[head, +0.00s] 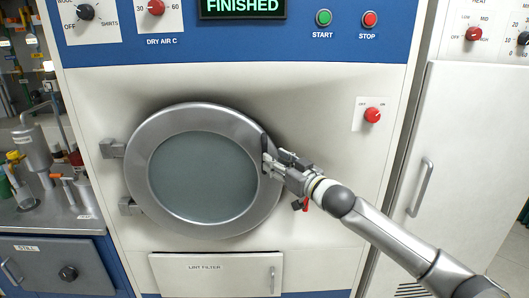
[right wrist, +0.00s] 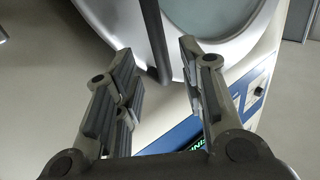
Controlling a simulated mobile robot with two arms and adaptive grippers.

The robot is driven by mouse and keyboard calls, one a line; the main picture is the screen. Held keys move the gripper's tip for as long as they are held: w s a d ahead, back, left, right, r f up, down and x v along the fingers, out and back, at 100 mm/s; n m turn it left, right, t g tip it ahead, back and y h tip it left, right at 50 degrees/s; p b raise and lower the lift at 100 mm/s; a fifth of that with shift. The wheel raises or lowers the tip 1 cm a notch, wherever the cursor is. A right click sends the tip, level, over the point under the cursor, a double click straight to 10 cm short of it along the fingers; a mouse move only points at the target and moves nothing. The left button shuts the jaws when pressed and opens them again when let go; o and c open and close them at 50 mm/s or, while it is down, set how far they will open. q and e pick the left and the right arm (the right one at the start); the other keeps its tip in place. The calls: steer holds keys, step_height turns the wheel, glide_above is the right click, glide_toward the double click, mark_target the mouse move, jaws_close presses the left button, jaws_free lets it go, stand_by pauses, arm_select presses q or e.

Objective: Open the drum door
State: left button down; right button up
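The round drum door (head: 146,128) has a wide grey metal rim and a glass window (head: 203,177). It appears shut against the white machine front, with hinges (head: 112,149) on its left. A dark bar handle (head: 265,143) sits at the rim's right edge. My right gripper (head: 272,163) is at that edge, partly covering the handle. In the right wrist view the fingers (right wrist: 157,62) are open, with the dark handle (right wrist: 152,35) reaching between their tips. There are visible gaps on both sides of it. My left gripper is not in view.
A red knob (head: 373,115) is right of the door, and START (head: 323,17) and STOP (head: 370,19) buttons are above. A lint filter panel (head: 215,275) lies below. A metal counter (head: 55,219) with bottles stands left; a white cabinet (head: 470,150) stands right.

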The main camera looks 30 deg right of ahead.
steer(key=shift+w+a+p, duration=0.1)
steer(key=shift+w+p, duration=0.75)
steer(key=shift+w, duration=2.2)
steer(key=shift+c, duration=0.4)
jaws_close()
